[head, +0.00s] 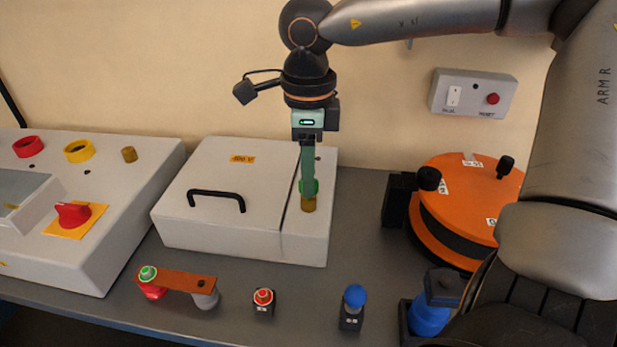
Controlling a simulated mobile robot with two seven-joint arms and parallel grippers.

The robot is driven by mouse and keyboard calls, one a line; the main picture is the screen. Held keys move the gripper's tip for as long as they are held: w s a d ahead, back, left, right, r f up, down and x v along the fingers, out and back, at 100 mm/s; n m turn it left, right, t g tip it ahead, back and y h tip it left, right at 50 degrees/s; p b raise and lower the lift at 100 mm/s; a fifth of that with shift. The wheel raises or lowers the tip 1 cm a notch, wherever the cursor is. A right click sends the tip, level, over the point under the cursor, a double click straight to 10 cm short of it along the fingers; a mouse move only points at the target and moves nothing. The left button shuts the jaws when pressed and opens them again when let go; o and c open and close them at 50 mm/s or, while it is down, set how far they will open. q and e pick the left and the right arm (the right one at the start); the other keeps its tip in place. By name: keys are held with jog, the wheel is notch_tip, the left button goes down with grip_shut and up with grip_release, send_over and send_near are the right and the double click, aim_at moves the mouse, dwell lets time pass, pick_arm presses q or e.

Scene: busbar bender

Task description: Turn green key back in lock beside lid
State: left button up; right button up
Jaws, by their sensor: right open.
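The green key (314,186) stands in the brass lock (308,205) on the white box, on the strip to the right of the lid. The white lid (205,180) is closed and has a black handle (216,194) and an orange label. My right gripper (307,178) points down from above, with its fingertips at the key. It is open, and its fingers hide part of the key. I cannot tell whether the fingers touch the key or how far the key is turned. My left gripper is not in view.
A white control panel (130,180) with a red rotary switch (73,213) stands at left. An orange round device (465,185) stands at right. In front are an orange bar (175,279), a red button (264,297) and a blue knob (354,296). A switch box (473,94) hangs on the wall.

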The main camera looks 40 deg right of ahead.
notch_tip(320, 180, up, 11)
jog(key=p, duration=0.1)
jog(key=shift+r, duration=0.15)
